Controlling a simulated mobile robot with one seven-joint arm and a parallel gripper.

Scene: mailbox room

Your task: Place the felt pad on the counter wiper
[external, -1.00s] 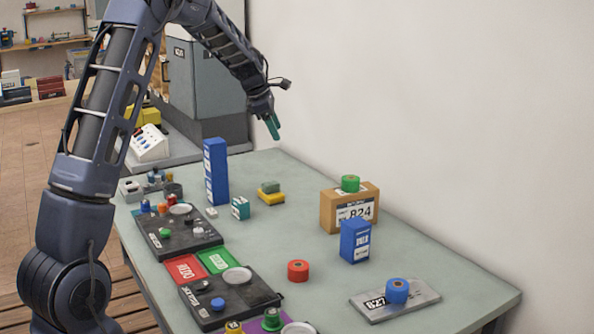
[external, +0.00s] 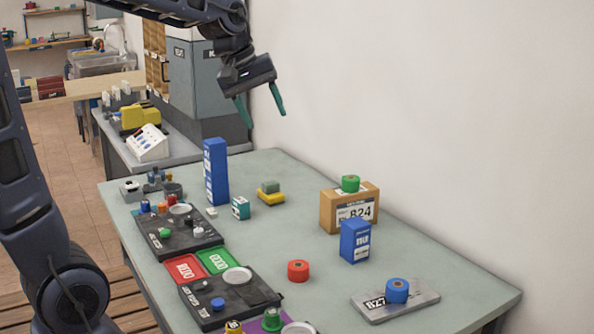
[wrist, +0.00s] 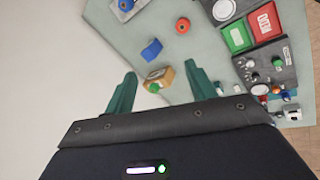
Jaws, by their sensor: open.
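A small grey-green block (external: 269,187), which looks like the felt pad, rests on a flat yellow block (external: 271,198), which may be the counter wiper. I cannot confirm either name from the pictures. The pair sits toward the back of the grey-green table, right of the tall blue box. My gripper (external: 262,104) is open and empty, high above the table's far end and well clear of the pair. In the wrist view, the two green fingers (wrist: 160,76) are spread apart with nothing between them; I cannot make out the pair there.
A brown box (external: 345,210) with a green roll (external: 350,183), a blue box (external: 355,240) and a red roll (external: 298,271) stand rightward. Dark trays (external: 163,241) line the left edge.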

